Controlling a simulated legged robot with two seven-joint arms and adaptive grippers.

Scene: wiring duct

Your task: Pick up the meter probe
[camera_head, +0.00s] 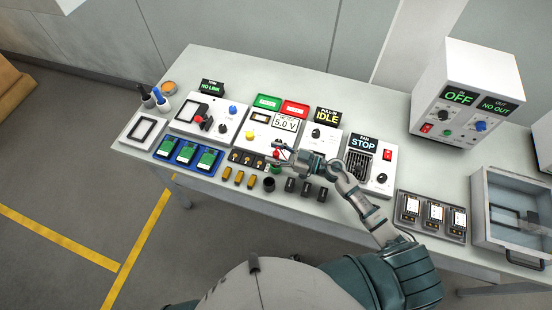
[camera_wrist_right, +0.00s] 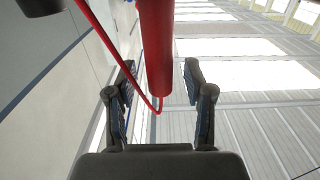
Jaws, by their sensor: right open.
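The meter probe (camera_wrist_right: 155,50) is a red rod in the right wrist view, with a thin red cable (camera_wrist_right: 97,28) looping beside it. My right gripper (camera_wrist_right: 160,75) is open, with one finger on each side of the rod in that view. Gaps show between the rod and both fingers, and I cannot tell how deep the rod lies between them. The probe is hard to make out there. My left gripper is not in view.
The bench (camera_head: 330,92) carries a STOP fan panel (camera_head: 362,143), a blue tray (camera_head: 188,153) of green modules, and a power supply box (camera_head: 466,95). A clear-sided bin (camera_head: 500,240) stands at the right. Small yellow and black parts line the front edge.

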